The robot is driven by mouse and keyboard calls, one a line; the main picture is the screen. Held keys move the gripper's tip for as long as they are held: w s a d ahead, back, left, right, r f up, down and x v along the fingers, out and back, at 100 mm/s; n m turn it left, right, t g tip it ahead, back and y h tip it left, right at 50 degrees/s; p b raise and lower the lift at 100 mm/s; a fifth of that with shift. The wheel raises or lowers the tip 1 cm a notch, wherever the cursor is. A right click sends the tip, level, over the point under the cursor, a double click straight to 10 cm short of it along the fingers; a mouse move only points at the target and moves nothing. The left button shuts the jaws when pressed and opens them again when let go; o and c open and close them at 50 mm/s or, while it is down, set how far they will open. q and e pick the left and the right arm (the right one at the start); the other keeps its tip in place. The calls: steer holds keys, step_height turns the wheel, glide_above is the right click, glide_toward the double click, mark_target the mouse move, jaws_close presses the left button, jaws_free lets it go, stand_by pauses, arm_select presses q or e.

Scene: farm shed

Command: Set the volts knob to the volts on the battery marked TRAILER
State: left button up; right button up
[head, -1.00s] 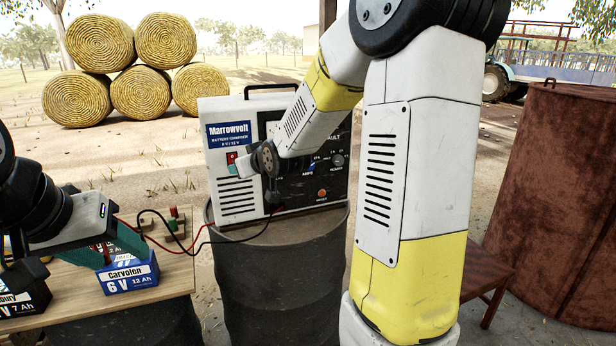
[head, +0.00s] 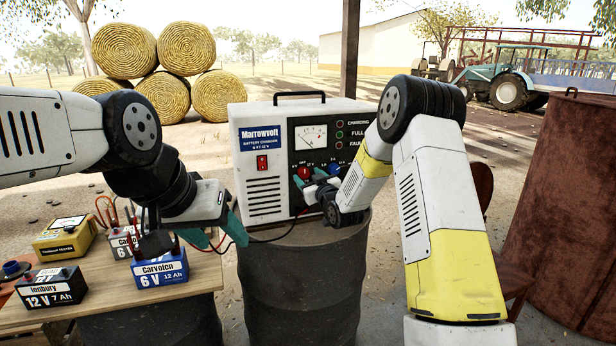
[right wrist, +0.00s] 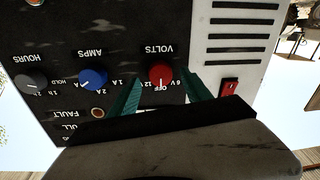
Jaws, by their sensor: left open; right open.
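The red volts knob (head: 303,172) is on the charger's (head: 265,208) front panel. In the right wrist view, which is upside down, the knob (right wrist: 160,74) sits between the teal fingers of my right gripper (right wrist: 161,92), which is open around it. Its white mark appears to point at OFF, between 6 V and 12 V. My left gripper (head: 213,236) is open and empty over the table's right edge. The table holds a blue Carvolen 6 V battery (head: 160,272), a black Ionbury 12 V battery (head: 52,288) and a partly hidden grey 6 V battery (head: 123,242). No TRAILER mark is legible.
The charger stands on a dark drum (head: 300,285), with red and black leads running to the table (head: 190,292). A yellow tester (head: 66,236) is at the table's back left. The blue amps knob (right wrist: 93,79) is beside the volts knob. A rusty tank (head: 570,200) stands right.

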steer(key=shift+x, duration=0.85)
jaws_close()
steer(key=shift+n, duration=0.3)
steer(key=n, duration=0.4)
steer(key=shift+a, duration=0.15)
steer(key=shift+s+n, duration=0.1)
steer(key=shift+n, duration=1.9)
steer(key=shift+h, duration=0.3)
